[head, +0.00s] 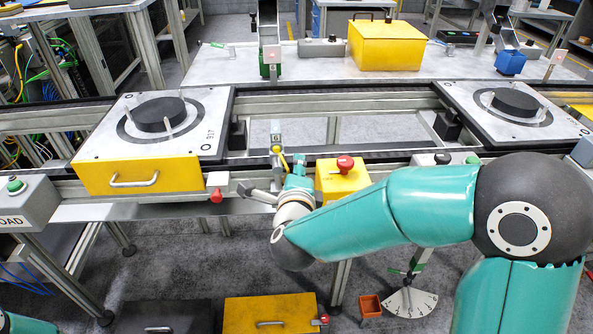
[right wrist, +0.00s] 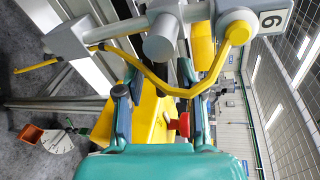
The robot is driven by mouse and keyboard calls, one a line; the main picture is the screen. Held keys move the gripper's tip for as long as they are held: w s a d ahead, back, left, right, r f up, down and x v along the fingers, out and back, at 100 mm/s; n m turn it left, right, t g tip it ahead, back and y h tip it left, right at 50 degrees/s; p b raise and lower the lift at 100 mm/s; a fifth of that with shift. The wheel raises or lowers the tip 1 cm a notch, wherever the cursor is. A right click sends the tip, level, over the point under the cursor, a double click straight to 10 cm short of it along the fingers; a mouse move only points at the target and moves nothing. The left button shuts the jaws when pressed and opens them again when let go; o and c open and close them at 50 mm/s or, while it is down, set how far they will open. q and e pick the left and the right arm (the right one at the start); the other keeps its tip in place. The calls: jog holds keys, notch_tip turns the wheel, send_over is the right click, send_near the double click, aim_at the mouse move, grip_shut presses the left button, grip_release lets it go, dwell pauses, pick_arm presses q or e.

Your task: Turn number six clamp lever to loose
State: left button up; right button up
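The number six clamp carries a white tag marked 6 (head: 276,138); the tag also shows at the top right of the right wrist view (right wrist: 271,20). In the head view my right gripper (head: 291,163) is just below the tag. My left gripper is out of view.
A yellow box with a red button (head: 345,164) stands close to the right of my right gripper. A pallet with a black disc (head: 100,140) is at left, another (head: 465,98) at right. A red knob (head: 216,196) is on the front rail.

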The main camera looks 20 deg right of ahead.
grip_shut()
jog(key=shift+r+n, duration=0.15)
jog(key=shift+n, duration=0.25)
jog(key=shift+o, duration=0.3)
grip_release()
jog(key=shift+s, duration=0.15)
